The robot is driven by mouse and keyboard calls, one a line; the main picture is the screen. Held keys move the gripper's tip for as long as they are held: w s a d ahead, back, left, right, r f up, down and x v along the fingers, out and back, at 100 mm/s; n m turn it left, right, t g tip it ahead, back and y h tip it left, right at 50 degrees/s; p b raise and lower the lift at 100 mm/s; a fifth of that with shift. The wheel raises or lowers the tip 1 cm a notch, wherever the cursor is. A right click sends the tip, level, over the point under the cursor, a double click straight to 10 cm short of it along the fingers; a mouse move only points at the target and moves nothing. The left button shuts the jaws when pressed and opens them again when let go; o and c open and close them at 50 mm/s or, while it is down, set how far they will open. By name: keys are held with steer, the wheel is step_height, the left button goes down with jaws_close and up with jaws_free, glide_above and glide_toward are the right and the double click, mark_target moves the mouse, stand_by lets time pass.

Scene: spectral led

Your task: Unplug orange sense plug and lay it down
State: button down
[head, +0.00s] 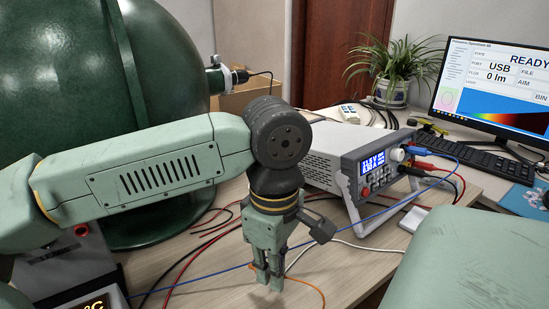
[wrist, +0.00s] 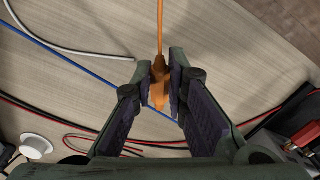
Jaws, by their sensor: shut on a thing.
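My gripper (head: 270,278) is low over the desk in front of the power supply. In the wrist view my gripper (wrist: 161,72) is shut on the orange plug (wrist: 158,92), which sits between the two fingertips. The orange lead (wrist: 160,28) runs from the plug away to the top of that view. I cannot tell whether the plug touches the desk.
A blue lead (wrist: 80,75), a white cable (wrist: 75,50) and red and black leads (wrist: 60,122) lie across the desk around my gripper. Bare desk (wrist: 225,60) shows right of the fingers.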

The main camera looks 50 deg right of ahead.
mark_target(275, 294)
steer(key=shift+f+b, duration=1.7)
steer(key=shift+f, duration=0.45)
steer(key=c, duration=1.5)
jaws_free()
steer(key=shift+r, duration=0.15)
steer(key=shift+r+p, duration=1.25)
steer(key=shift+r, duration=0.3)
step_height(275, 294, up, 12)
steer(key=shift+f, duration=0.1)
